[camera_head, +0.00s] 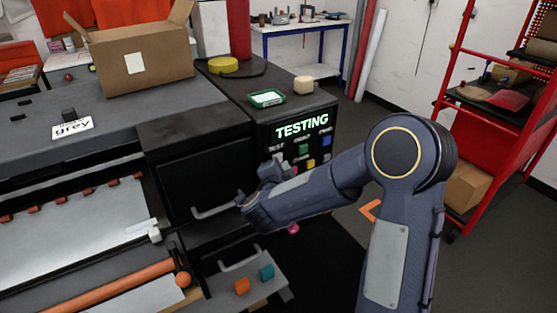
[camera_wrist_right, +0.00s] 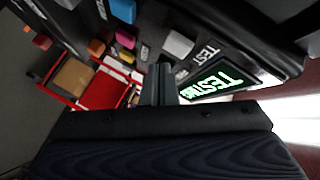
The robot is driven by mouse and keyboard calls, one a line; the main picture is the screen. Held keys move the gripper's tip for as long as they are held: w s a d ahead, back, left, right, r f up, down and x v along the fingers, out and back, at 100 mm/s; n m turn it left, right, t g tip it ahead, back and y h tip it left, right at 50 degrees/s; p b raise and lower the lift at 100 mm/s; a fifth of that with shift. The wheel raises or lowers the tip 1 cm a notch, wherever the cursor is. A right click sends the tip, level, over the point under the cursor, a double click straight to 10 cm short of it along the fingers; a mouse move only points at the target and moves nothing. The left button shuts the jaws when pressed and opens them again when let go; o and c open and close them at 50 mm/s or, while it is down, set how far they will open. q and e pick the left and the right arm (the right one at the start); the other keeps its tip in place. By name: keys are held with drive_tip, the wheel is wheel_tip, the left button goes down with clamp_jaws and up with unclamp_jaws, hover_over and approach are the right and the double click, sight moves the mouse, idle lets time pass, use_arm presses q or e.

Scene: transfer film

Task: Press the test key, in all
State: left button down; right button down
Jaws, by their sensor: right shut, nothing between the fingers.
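The control panel on the dark machine has a lit display (camera_head: 302,126) reading "TESTING" in green. It also shows in the right wrist view (camera_wrist_right: 218,83). Below it is the printed "TEST" label (camera_head: 276,148). In the right wrist view a pale grey key (camera_wrist_right: 178,44) sits beside the TEST label (camera_wrist_right: 208,53). In the head view my right gripper covers this key. My right gripper (camera_head: 270,172) is shut and empty, with its tips (camera_wrist_right: 161,70) close to the panel near the pale key. I cannot tell whether they touch. My left gripper is not in view.
Other panel keys include a green one (camera_head: 303,149), a blue one (camera_head: 326,141) and a yellow one (camera_head: 311,163). A drawer handle (camera_head: 216,208) is just left of my right gripper. A red rack (camera_head: 465,120) stands at right. A cardboard box (camera_head: 140,55) is on the machine top.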

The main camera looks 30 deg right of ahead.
drive_tip(key=s, duration=0.4)
drive_tip(key=shift+s+d+b, duration=0.2)
drive_tip(key=shift+s+b, duration=0.05)
drive_tip(key=shift+b, duration=0.15)
idle(0.5)
drive_tip(key=s+a+r+n+t+y, duration=0.1)
drive_tip(key=s+a+r+n+y, duration=0.55)
drive_tip(key=a+n+y, duration=0.4)
drive_tip(key=s+f+n+g+y, duration=0.1)
drive_tip(key=s+f+n+g, duration=0.2)
drive_tip(key=s, duration=0.7)
drive_tip(key=s+f+n+g+y, duration=0.2)
drive_tip(key=s+f+n+g, duration=0.2)
drive_tip(key=s, duration=0.6)
drive_tip(key=shift+s+f, duration=0.2)
drive_tip(key=shift+f, duration=0.2)
